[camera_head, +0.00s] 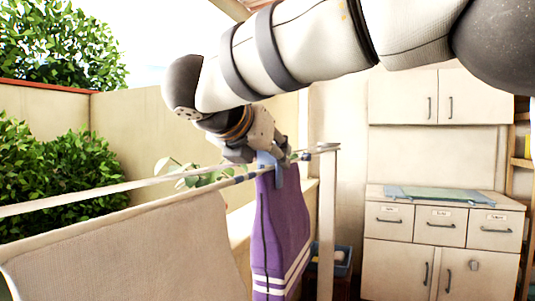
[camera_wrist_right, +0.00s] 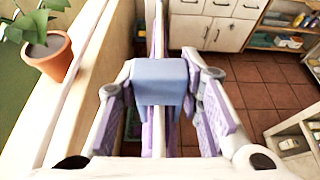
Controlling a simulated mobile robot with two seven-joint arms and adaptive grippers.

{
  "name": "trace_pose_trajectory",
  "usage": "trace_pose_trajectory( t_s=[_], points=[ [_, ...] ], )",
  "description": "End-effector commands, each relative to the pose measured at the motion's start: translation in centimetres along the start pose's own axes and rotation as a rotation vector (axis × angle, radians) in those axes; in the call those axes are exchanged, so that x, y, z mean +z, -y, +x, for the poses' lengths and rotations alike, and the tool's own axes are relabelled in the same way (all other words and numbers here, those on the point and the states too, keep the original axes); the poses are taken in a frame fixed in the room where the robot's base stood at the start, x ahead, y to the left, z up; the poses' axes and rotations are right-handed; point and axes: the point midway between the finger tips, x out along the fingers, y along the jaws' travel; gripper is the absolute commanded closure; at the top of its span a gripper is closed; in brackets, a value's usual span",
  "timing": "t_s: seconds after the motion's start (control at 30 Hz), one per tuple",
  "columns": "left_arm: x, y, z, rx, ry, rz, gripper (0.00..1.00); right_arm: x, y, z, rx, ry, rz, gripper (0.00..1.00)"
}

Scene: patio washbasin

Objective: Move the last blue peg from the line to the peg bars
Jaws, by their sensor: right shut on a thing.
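The blue peg (camera_head: 278,176) sits at the top edge of a purple towel with white stripes (camera_head: 284,235) that hangs from the line (camera_head: 110,191). My right gripper (camera_head: 270,158) reaches down over it from above. In the right wrist view, the blue peg (camera_wrist_right: 160,80) is between the two fingers of my right gripper (camera_wrist_right: 160,92), which is shut on it. The peg still appears to be at the line and towel. Small blue-grey bands (camera_head: 240,179) show along the line beside the towel; I cannot tell whether they are the peg bars. My left gripper is not in view.
A pale cloth (camera_head: 120,255) hangs at the front left. A post (camera_head: 328,220) stands at the line's right end. A potted plant (camera_wrist_right: 50,55) stands on a ledge at the left. Cabinets (camera_head: 440,225) stand at the back right, with open tiled floor (camera_wrist_right: 255,75) before them.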

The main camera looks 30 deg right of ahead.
Motion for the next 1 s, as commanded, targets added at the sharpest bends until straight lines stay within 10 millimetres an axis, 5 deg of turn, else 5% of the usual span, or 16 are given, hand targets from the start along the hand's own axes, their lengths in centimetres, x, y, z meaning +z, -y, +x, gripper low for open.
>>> trace_pose_trajectory(
  t_s=[1.0],
  points=[
    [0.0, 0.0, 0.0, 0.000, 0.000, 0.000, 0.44, 5.5, 0.2, -2.3, 0.000, 0.000, 0.000, 0.93]
  ],
)
